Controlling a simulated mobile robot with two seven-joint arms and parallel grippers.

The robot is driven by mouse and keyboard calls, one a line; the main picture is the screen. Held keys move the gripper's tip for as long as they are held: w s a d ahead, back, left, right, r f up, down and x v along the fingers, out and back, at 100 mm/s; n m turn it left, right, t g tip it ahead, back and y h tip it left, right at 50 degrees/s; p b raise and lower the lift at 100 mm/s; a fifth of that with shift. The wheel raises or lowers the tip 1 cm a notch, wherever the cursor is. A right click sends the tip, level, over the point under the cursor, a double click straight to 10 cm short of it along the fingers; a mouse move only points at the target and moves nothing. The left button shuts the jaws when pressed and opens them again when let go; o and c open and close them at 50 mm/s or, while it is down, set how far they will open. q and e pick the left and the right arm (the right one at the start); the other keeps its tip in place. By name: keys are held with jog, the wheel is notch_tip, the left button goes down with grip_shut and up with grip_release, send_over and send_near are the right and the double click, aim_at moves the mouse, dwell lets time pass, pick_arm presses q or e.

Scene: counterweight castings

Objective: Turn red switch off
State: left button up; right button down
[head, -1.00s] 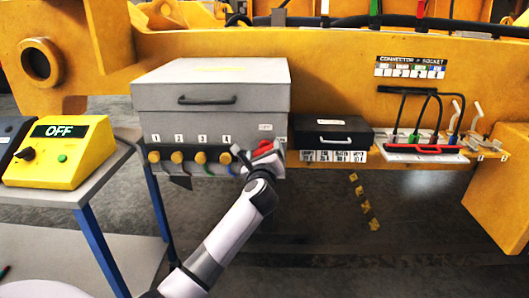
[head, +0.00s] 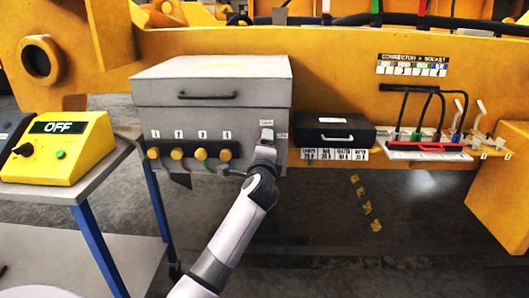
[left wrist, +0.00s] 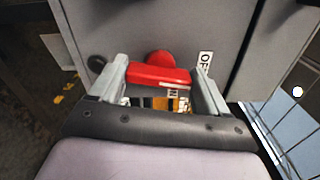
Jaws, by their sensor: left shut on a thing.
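The red switch (left wrist: 160,76) shows in the left wrist view as a red bar with a round red end, on the front of the grey cabinet (head: 210,85). My left gripper (left wrist: 158,84) is shut on it, one finger at each end of the bar. An OFF label (left wrist: 205,64) is beside the right finger; a partly hidden label ending in N lies below the bar. In the head view my left gripper (head: 266,137) is against the cabinet's lower right front and hides the red switch. My right gripper is not in view.
Several yellow knobs (head: 176,153) line the cabinet's lower edge, left of the gripper. A black case (head: 333,135) is close on the right. A yellow box (head: 60,160) displaying OFF stands on a cart at left. The floor in front is clear.

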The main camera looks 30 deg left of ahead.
pick_arm(q)
jog(key=shift+n+b, duration=0.3)
jog(key=shift+n, duration=0.7)
jog(key=o, duration=1)
jog(key=shift+v, duration=3.55)
